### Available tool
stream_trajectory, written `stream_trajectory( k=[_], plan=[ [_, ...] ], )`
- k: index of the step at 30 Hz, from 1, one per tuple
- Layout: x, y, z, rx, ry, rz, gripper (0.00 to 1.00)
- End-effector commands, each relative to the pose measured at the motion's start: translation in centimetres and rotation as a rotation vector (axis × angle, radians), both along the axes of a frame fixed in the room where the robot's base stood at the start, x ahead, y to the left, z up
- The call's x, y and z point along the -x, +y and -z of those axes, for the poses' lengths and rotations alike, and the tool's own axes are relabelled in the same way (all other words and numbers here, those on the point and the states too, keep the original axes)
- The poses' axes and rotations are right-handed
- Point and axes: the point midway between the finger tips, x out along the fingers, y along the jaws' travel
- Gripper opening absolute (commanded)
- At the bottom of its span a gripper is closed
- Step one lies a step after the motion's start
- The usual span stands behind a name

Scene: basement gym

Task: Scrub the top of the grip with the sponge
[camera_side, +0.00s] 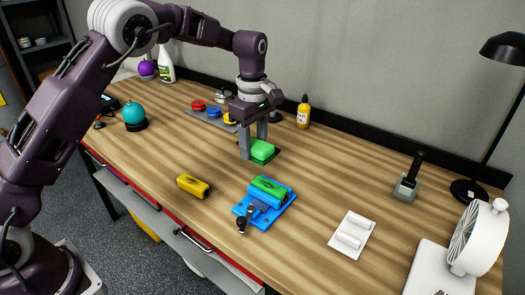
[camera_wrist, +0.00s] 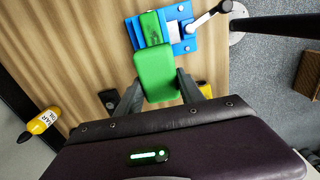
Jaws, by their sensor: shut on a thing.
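My gripper (camera_side: 254,146) points down and is shut on a green block-shaped sponge (camera_side: 262,149), near the middle of the table. The sponge is light green on top and darker below; whether it touches the table is hard to tell. In the wrist view the sponge (camera_wrist: 155,75) lies between my fingers (camera_wrist: 155,90). A green grip (camera_side: 268,185) with a dark mark on top sits in a blue vise (camera_side: 283,207), in front of the sponge. In the wrist view the grip (camera_wrist: 150,28) shows just beyond the sponge, beside the blue vise jaw (camera_wrist: 184,14).
A yellow grip (camera_side: 193,187) lies left of the vise. A white two-bar piece (camera_side: 352,234) and a white fan (camera_side: 478,238) stand right. A yellow bottle (camera_side: 303,112) and a tray with coloured discs (camera_side: 213,117) are behind.

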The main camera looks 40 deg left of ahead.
Motion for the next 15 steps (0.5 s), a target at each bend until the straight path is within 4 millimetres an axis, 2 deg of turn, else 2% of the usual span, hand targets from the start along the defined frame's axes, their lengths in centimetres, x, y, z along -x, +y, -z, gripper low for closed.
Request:
stream_trajectory(
  k=[15],
  plan=[
    [0.1, 0.0, 4.4, 0.000, 0.002, -0.002, 0.12]
  ],
)
